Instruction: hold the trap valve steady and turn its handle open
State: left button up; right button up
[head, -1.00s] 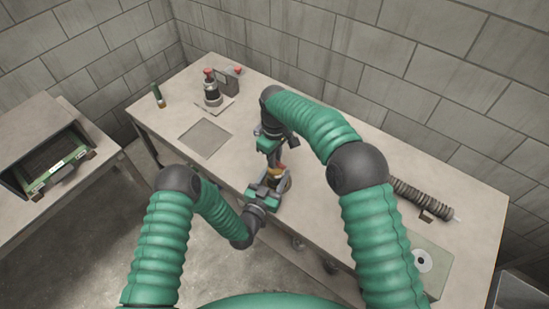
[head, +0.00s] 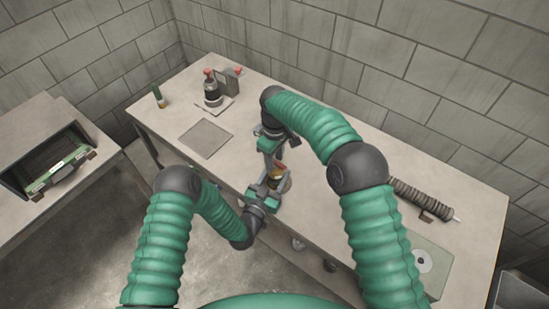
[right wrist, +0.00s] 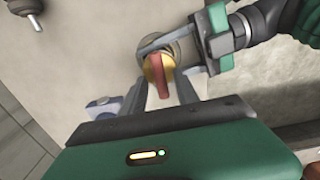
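The trap valve (right wrist: 179,46) stands on the bench near its front edge, with a yellow body and a red handle (right wrist: 157,74). In the head view the valve (head: 276,181) is partly hidden by my grippers. My left gripper (right wrist: 172,57) comes in from the side, its fingers on both sides of the valve's body, seemingly clamped on it. My right gripper (head: 274,163) points down from above. In the right wrist view its fingers stand apart, one on each side of the red handle, with gaps visible; the handle is not gripped.
A dark bottle-like fixture with a red top (head: 211,91) and a grey box with a red knob (head: 229,79) stand at the back left. A square plate (head: 204,138) lies left of the valve. A mesh tube (head: 420,197) and a greenish box (head: 416,262) lie at the right.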

notch_tip(320, 180, up, 12)
dwell(0.4)
pick_arm(q)
jog(key=o, duration=1.6)
pick_arm(e)
jog(key=shift+f, duration=0.1)
pick_arm(q)
jog(key=shift+a, duration=0.1)
